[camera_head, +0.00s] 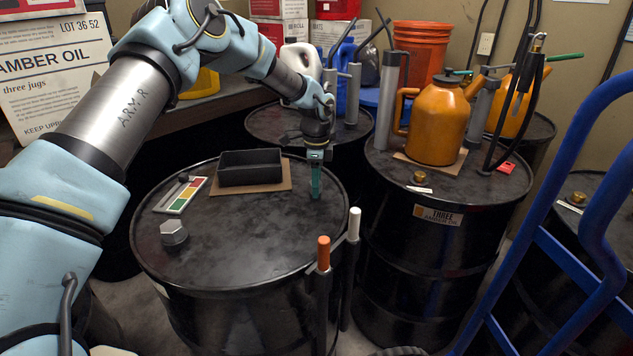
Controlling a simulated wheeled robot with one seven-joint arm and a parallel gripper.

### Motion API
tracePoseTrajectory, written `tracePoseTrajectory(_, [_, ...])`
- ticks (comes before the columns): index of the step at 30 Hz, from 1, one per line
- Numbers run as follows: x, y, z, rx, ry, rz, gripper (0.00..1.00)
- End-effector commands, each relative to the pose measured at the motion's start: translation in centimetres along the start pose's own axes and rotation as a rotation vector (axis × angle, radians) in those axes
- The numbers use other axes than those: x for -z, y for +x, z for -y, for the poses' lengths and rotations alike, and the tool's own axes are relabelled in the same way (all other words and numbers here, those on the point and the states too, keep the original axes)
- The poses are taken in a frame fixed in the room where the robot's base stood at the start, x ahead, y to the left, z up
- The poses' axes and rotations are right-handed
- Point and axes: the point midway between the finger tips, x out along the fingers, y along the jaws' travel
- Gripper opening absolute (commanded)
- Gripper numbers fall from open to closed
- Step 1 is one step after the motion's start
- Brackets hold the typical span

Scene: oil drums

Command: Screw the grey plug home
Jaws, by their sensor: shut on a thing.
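The grey plug (173,236), a hexagonal cap, sits on the left part of the near black drum's top (230,265). I cannot tell how deep it is seated. My gripper (316,170) points straight down over the right part of the same drum top, well away from the plug. It is shut on a narrow upright green piece (316,184), whose lower end is at or just above the drum top. Its small size and the jaws hide its full shape.
A black tray (250,167) on cardboard and a colour-striped card (181,195) lie on this drum. Orange-tipped (323,252) and white-tipped (354,224) uprights stand at its front rim. An orange jug (438,122) tops the right drum. A blue frame (580,220) rises at right.

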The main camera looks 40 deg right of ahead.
Motion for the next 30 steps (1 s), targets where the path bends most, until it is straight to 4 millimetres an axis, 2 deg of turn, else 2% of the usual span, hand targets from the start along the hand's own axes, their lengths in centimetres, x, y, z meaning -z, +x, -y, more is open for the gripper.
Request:
tracePoseTrajectory(6, [-0.01,0.01,0.05,0.002,0.008,0.0,0.0])
tracePoseTrajectory(7, [-0.01,0.01,0.05,0.002,0.008,0.0,0.44])
tracePoseTrajectory(15, [0.02,-0.01,0.03,0.001,0.006,0.0,0.75])
tracePoseTrajectory(16, [0.03,-0.01,0.03,0.001,0.006,0.0,0.77])
tracePoseTrajectory(24, [0.04,0.04,0.04,0.002,-0.019,0.0,0.77])
tracePoseTrajectory(26, [0.06,0.12,0.07,0.003,-0.078,0.001,0.77])
tracePoseTrajectory(30, [0.06,0.2,0.14,0.003,-0.31,0.001,0.77])
